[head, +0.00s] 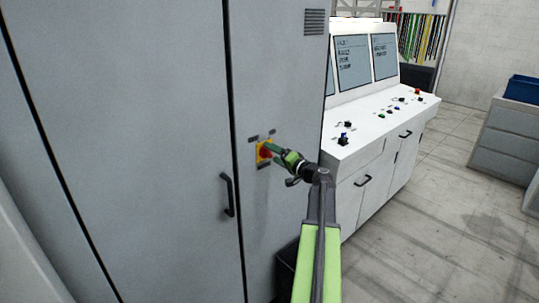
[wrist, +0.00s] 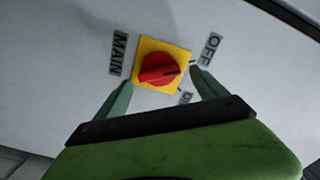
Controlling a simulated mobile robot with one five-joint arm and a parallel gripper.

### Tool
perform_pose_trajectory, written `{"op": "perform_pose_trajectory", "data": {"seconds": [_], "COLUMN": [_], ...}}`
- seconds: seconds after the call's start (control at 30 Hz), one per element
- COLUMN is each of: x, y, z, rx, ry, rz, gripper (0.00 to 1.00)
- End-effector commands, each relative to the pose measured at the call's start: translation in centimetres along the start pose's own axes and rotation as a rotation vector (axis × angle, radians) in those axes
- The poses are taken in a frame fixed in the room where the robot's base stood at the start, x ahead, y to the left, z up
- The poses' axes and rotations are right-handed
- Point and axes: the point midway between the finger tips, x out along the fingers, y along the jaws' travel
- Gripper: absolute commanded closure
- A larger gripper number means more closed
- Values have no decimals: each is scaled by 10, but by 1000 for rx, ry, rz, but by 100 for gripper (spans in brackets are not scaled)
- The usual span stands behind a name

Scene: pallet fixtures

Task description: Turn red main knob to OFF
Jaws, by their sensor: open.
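The red knob (wrist: 157,68) sits on a square yellow plate (wrist: 148,45) on the grey cabinet front. In the wrist view its black mark points right, between the OFF label (wrist: 212,48) and a lower label (wrist: 186,97) that is partly hidden, nearer OFF. A MAIN label (wrist: 118,55) is left of the plate. My gripper (wrist: 161,78) is open, one finger on each side of the knob in the picture; I cannot tell whether they touch it. In the head view the knob (head: 264,153) is partly covered by my gripper (head: 269,151).
A dark door handle (head: 228,194) stands out left of and below the knob. A white control console (head: 370,135) with screens and small buttons is on the right. Open floor (head: 440,200) lies beyond, with grey drawers (head: 505,145) at the far right.

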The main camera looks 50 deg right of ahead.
Motion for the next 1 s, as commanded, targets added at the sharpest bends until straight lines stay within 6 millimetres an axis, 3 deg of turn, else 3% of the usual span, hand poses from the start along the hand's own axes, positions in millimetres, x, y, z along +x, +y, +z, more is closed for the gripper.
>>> {"op": "perform_pose_trajectory", "data": {"seconds": [0.3,0.5,0.7,1.0], "x": [-90,-136,-156,-157], "y": [-1,-1,0,0], "z": [2,1,1,0], "rx": [0,0,0,0], "ry": [3,2,1,0], "rz": [1,1,0,-1], "gripper": [18,18,18,18]}}
